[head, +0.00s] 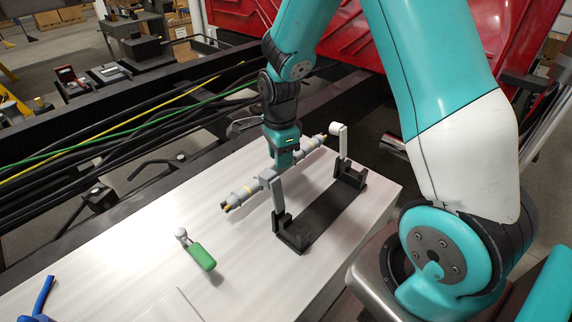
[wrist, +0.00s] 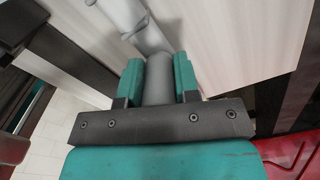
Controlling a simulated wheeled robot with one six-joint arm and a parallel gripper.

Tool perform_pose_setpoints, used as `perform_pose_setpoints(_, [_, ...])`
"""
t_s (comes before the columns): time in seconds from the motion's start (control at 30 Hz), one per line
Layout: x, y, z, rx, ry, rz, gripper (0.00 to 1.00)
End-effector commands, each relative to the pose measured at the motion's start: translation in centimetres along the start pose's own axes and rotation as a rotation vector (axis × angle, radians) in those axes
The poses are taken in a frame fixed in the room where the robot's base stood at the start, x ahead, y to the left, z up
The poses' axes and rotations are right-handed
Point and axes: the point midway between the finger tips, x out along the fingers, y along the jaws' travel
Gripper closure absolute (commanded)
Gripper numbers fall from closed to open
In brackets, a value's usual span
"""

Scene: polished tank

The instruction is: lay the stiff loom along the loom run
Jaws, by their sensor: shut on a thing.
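The stiff loom (head: 243,193) is a grey rod with pale collars and yellow-banded ends. My gripper (head: 283,163) is shut on it near its middle. It hangs at a slant above the white top, left of the loom run. In the wrist view a grey length of loom (wrist: 158,78) sits between my gripper's teal fingers (wrist: 158,88). The loom run (head: 325,211) is a dark strip with a black block at each end. A grey arm (head: 279,196) stands up at the near block and another (head: 339,139) at the far block. Whether the loom touches the near arm I cannot tell.
A green-handled tool (head: 202,256) lies on the white top (head: 130,255), with a blue object (head: 42,296) at the lower left. Black, green and yellow cables (head: 110,135) run behind. Red panels (head: 330,35) rise at the back.

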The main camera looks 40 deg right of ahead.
Motion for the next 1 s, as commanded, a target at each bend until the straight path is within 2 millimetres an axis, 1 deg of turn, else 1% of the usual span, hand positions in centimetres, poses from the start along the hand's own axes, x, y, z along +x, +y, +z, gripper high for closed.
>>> perform_pose_setpoints(0.03, [-0.7, 0.0, 0.0, 0.000, 0.000, -0.001, 1.00])
perform_pose_setpoints(0.7, [-4.8, 0.0, 0.0, 0.000, 0.000, 0.000, 1.00])
perform_pose_setpoints(0.8, [-5.2, 0.0, 0.0, 0.000, 0.000, 0.000, 1.00])
perform_pose_setpoints(1.0, [-5.2, 0.0, 0.0, 0.000, 0.000, 0.000, 1.00])
